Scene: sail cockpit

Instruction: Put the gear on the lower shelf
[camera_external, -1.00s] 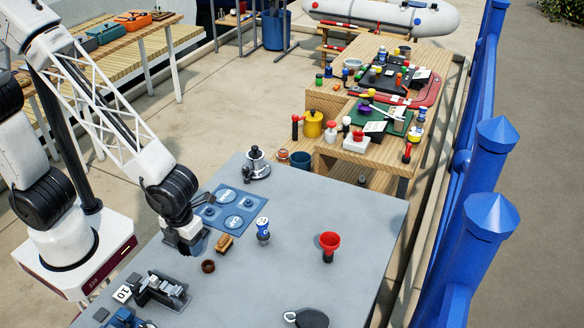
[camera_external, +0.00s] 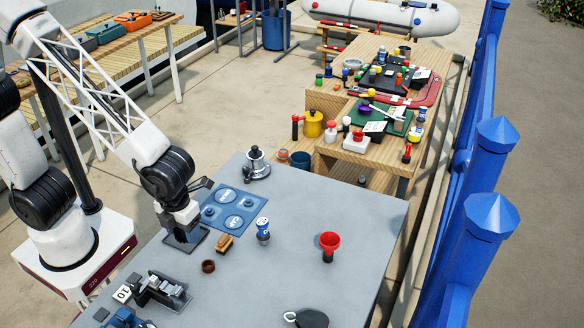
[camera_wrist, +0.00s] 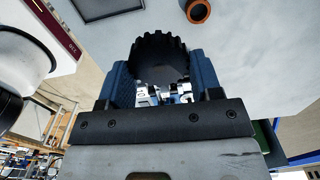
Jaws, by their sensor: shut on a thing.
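A dark toothed gear (camera_wrist: 160,58) is between the two blue fingers of my gripper (camera_wrist: 160,78) in the wrist view. The fingers are shut on its sides. In the external view my gripper (camera_external: 183,226) is over the left edge of the grey table, above a dark square plate (camera_external: 178,241); the gear cannot be made out there. The wooden bench (camera_external: 385,152) stands beyond the table's far right corner. Its lower shelf (camera_external: 376,181) shows below the bench top, partly hidden by the grey table.
A blue panel (camera_external: 236,207), a tan block (camera_external: 224,243), a brown ring (camera_external: 208,266) and a blue-and-white can (camera_external: 263,229) are near my gripper. A red funnel (camera_external: 329,246) stands farther right. The table's right side has free room. Many items crowd the bench top.

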